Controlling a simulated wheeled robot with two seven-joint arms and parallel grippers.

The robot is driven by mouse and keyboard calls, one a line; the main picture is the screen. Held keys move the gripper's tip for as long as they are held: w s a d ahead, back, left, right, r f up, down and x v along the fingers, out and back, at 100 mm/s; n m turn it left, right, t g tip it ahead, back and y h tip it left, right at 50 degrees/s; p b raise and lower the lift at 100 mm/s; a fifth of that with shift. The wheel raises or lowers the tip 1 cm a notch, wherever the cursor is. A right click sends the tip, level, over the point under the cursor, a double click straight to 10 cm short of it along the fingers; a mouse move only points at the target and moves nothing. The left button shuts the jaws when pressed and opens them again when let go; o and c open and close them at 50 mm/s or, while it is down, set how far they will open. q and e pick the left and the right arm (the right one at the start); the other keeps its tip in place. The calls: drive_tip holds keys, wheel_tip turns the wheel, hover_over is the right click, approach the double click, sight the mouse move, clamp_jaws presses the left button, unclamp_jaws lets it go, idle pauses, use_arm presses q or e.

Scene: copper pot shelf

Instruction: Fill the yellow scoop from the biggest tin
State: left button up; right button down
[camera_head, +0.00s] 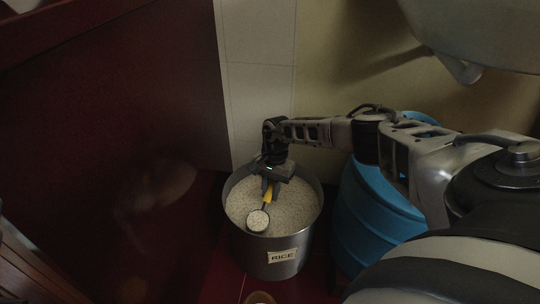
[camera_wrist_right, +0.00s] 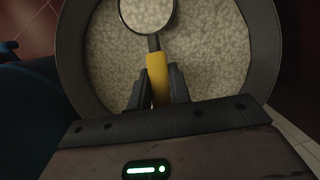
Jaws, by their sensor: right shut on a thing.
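A large round metal tin (camera_head: 294,246) labelled RICE stands on the floor, nearly full of white grains. My right gripper (camera_head: 268,187) reaches down over the tin and is shut on the yellow handle of the scoop (camera_head: 267,196). The scoop's round bowl (camera_head: 258,221) looks filled with white grains and lies over the rice, toward the tin's front rim. In the right wrist view the yellow handle (camera_wrist_right: 157,75) sits between my two dark fingers, with the bowl beyond it near the rim. I cannot tell whether the bowl touches the rice. My left gripper is not in view.
A blue barrel (camera_head: 376,220) stands right of the tin, below my right arm. A dark red panel (camera_head: 110,120) fills the left side. A tiled and plain wall (camera_head: 258,90) is behind. A small round object (camera_head: 259,298) shows at the bottom edge.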

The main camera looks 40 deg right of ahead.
drive_tip(key=shift+d+r+y+b, duration=0.1)
drive_tip(key=shift+r+y+b, duration=0.15)
drive_tip(key=shift+y+b, duration=0.05)
drive_tip(key=shift+w+d+r+y, duration=0.2)
drive_tip(key=shift+r+y, duration=0.1)
drive_tip(key=shift+r, duration=0.35)
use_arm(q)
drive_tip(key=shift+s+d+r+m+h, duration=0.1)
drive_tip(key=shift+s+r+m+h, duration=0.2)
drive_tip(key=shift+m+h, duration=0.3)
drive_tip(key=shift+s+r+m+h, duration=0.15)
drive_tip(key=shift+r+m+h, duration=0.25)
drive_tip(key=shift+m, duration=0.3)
use_arm(e)
drive_tip(key=shift+w+d+r+g+y, duration=0.1)
drive_tip(key=shift+d+r+g+y, duration=0.1)
drive_tip(key=shift+r, duration=0.75)
drive_tip(key=shift+d+r+g+y, duration=0.15)
drive_tip(key=shift+r+g+y, duration=0.05)
drive_tip(key=shift+r, duration=0.75)
